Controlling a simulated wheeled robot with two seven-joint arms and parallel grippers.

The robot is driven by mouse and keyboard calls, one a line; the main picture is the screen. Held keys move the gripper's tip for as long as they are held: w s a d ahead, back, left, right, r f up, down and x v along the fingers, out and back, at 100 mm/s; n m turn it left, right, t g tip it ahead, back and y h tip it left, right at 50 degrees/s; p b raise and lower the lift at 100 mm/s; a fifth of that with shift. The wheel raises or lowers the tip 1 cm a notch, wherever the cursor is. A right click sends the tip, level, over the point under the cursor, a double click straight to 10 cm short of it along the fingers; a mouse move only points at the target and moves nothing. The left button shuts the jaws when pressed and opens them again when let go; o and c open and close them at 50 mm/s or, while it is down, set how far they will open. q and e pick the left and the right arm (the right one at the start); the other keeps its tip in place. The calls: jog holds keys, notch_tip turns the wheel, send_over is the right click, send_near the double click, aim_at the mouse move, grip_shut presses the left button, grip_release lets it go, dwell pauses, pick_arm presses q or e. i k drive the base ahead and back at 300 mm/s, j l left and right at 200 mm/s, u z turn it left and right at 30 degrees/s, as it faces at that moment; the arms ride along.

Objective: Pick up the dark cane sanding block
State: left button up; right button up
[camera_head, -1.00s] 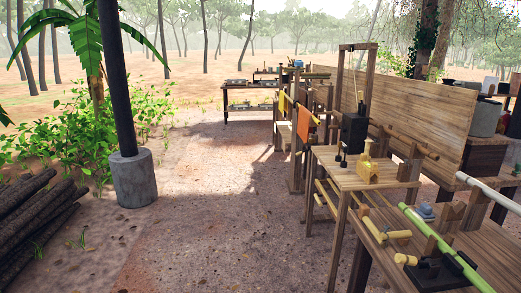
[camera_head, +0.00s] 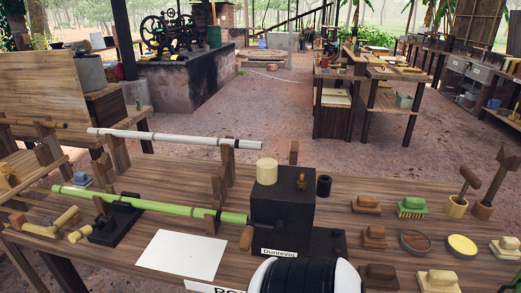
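Several block-shaped tools with grips lie on the right part of the wooden bench. The darkest is a dark brown block (camera_head: 380,277) at the front edge, right of the black box; it may be the dark cane sanding block, but I cannot tell for sure. Two other brown blocks (camera_head: 367,204) (camera_head: 373,237) lie behind it. A cream block (camera_head: 438,282) is to its right, and another cream block (camera_head: 507,249) is farther right. Neither of my grippers is in view. A black and white rounded part at the bottom middle looks like mine.
The bench (camera_head: 340,225) also holds a black box (camera_head: 282,220), a white sheet (camera_head: 182,254), a green cane (camera_head: 150,204), a pale cane (camera_head: 175,138), a green brush (camera_head: 411,207), a round brown dish (camera_head: 415,242), a yellow disc (camera_head: 461,246) and upright tools (camera_head: 457,205).

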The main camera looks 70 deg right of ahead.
aim_at(382, 277)
jog(key=z, duration=0.45)
jog(key=l+z, duration=0.1)
jog(key=z, duration=0.85)
jog(key=l+z, duration=0.1)
jog(key=z, duration=1.35)
jog(key=i+z, duration=0.1)
jog(key=z, duration=0.35)
jog(key=u, duration=1.9)
jog(key=z, duration=1.9)
